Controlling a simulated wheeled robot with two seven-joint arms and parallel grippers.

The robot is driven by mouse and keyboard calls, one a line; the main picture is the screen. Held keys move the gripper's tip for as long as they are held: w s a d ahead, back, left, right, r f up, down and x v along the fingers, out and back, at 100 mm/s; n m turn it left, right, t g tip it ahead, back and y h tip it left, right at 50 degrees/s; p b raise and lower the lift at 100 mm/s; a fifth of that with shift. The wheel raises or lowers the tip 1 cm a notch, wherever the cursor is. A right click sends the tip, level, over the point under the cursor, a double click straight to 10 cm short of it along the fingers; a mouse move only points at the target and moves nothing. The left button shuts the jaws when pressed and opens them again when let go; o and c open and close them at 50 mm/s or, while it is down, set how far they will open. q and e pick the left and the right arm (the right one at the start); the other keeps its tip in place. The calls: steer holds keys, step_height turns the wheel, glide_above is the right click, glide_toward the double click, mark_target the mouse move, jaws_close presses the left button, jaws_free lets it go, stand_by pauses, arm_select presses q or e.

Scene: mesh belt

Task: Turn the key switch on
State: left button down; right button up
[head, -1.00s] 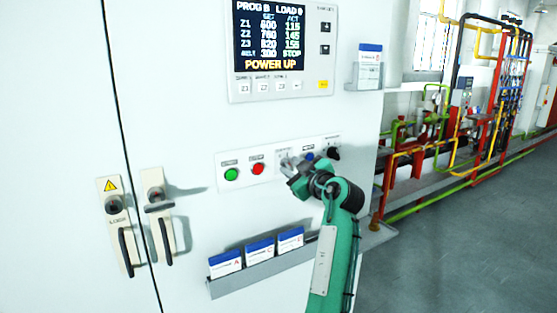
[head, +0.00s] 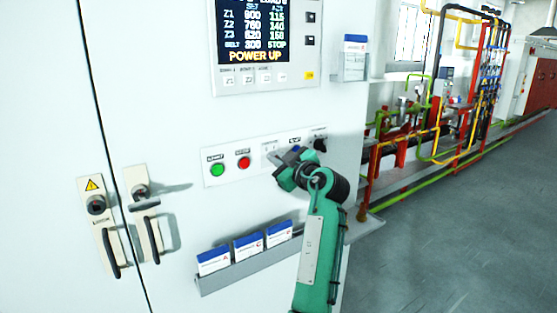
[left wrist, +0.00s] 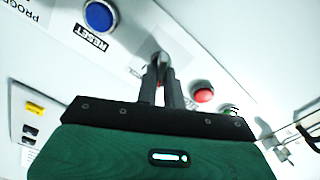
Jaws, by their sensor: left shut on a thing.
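The control strip (head: 226,158) on the white cabinet carries a green start button (head: 217,170), a red stop button (head: 243,163) and a black knob (head: 320,145) at its right end. My left gripper (head: 287,158) is at the strip between the red button and the knob, hiding much of what is there. In the left wrist view its fingers (left wrist: 159,72) are shut on the small silver key (left wrist: 161,58), between the blue reset button (left wrist: 99,15) and the red button (left wrist: 204,95). The key's turn position is not clear. My right gripper is not in view.
A display (head: 253,35) above the strip reads "POWER UP". A card rack (head: 245,268) is below, beside my forearm. Two door handles (head: 148,225) are at left and a card holder (head: 354,60) is at upper right. Open floor (head: 450,230) lies to the right.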

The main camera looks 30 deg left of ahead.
arm_select(q)
steer(key=shift+w+d+r+m+p, duration=0.15)
steer(key=shift+m+p, duration=0.35)
steer(key=shift+m, duration=2.5)
steer(key=shift+w+a+f+m+p, duration=0.15)
steer(key=shift+m+p, duration=0.35)
steer(key=shift+m, duration=2.5)
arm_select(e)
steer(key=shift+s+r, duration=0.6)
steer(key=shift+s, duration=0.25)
arm_select(q)
steer(key=c, duration=1.5)
jaws_free()
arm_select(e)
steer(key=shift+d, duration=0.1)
arm_select(q)
steer(key=shift+d+f, duration=0.1)
steer(key=shift+d, duration=0.05)
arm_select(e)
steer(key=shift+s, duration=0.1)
